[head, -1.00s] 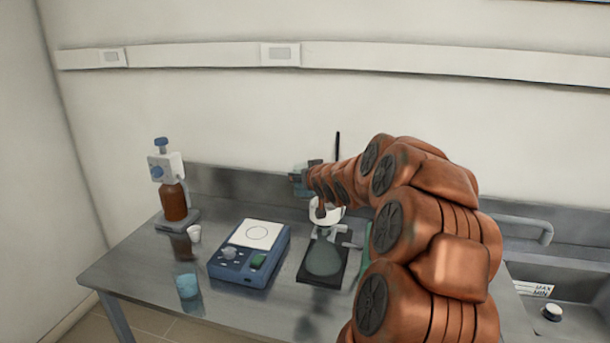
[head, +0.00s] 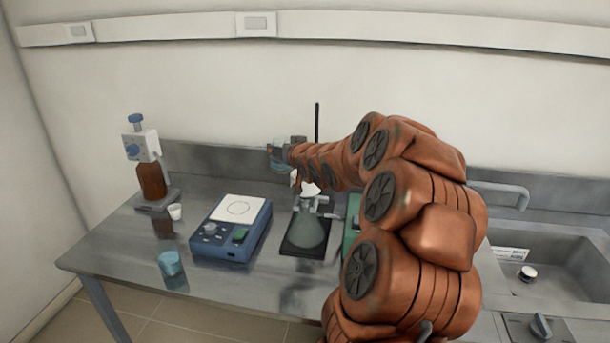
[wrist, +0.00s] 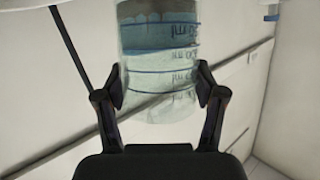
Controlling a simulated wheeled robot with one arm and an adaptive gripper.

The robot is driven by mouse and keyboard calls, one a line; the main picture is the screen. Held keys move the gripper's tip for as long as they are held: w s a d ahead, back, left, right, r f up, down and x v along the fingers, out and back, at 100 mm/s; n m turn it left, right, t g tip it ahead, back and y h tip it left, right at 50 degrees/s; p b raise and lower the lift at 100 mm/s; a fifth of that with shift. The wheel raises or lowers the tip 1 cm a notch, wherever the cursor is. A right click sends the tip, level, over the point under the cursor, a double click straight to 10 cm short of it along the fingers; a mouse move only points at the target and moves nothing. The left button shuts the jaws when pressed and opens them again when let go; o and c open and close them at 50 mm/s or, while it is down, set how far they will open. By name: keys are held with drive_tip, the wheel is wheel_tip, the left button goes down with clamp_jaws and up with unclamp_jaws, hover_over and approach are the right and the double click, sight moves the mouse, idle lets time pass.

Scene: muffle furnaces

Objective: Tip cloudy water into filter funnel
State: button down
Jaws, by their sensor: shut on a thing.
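My gripper (wrist: 160,95) is shut on a clear glass beaker (wrist: 160,65) with blue graduation marks. Its markings appear upside down in the wrist view, and a blue-grey band of liquid shows toward the top of that picture. In the head view the beaker (head: 278,158) is at the end of my arm, above and slightly left of the white filter funnel (head: 310,189). The funnel sits above a conical flask (head: 308,232) on a dark stand base. My arm partly hides the funnel's surroundings. I cannot tell whether liquid is flowing.
A thin dark rod (head: 317,122) rises behind the funnel. A blue device with a white plate (head: 230,228) stands left of the flask. A blue cup (head: 171,263), a small white cup (head: 175,211) and a brown dispenser bottle (head: 151,178) are further left. A sink (head: 560,265) is at right.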

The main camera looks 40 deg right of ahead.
drive_tip(key=shift+r+m+t+b, duration=0.1)
drive_tip(key=shift+m+t+b, duration=1.1)
drive_tip(key=shift+m+t, duration=0.15)
idle(2.4)
drive_tip(key=shift+s+d+f+m+t+h+b, duration=0.1)
drive_tip(key=shift+f+m+t+h+b, duration=0.1)
drive_tip(key=shift+m+t+b, duration=0.65)
drive_tip(key=shift+d+f+m+t+h+b, duration=0.15)
drive_tip(key=shift+m+b, duration=0.35)
drive_tip(key=shift+b, duration=0.85)
idle(2.0)
